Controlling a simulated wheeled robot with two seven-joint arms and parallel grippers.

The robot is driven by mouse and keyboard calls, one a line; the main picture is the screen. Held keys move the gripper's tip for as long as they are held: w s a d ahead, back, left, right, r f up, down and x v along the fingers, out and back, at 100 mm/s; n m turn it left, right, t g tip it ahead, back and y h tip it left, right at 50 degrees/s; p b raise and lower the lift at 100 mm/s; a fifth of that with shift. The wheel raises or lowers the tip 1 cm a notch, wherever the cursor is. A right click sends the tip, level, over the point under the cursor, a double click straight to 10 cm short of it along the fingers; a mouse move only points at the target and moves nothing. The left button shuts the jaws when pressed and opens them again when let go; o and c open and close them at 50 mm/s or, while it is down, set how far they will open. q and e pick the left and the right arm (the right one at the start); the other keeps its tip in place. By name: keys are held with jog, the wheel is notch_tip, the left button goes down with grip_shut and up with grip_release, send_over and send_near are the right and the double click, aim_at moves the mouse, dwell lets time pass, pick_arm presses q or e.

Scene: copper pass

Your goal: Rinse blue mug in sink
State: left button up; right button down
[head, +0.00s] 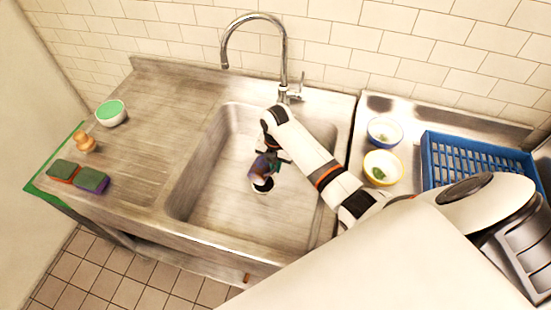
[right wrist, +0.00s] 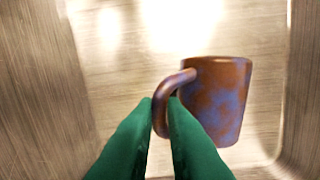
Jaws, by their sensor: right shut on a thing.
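The mug (head: 257,173) is blue-purple with rusty brown patches, inside the sink basin (head: 215,190). In the head view it looks tilted, with a dark opening towards the front of the sink. My right gripper (head: 268,160) reaches down into the basin from the right, at the mug. In the right wrist view the mug (right wrist: 222,100) is close, and its brown handle (right wrist: 165,100) is between the green fingers (right wrist: 162,103), which are shut on it. The chrome tap (head: 283,60) stands behind the basin; no water shows from its spout. My left gripper is out of view.
On the left drainboard are a green-topped bowl (head: 111,113), a wooden-coloured knobbed item (head: 84,142) and two sponges (head: 92,180), (head: 63,171). The drainboard's middle is clear.

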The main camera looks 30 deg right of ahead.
jog(key=shift+f+b, duration=1.35)
jog(key=shift+f, duration=1.25)
dwell(0.6)
notch_tip(320, 180, up, 8)
jog(key=p, duration=0.8)
jog(key=shift+r+p, duration=0.45)
jog(key=shift+r, duration=0.9)
notch_tip(320, 180, up, 8)
jog(key=shift+f, duration=0.2)
dwell(1.7)
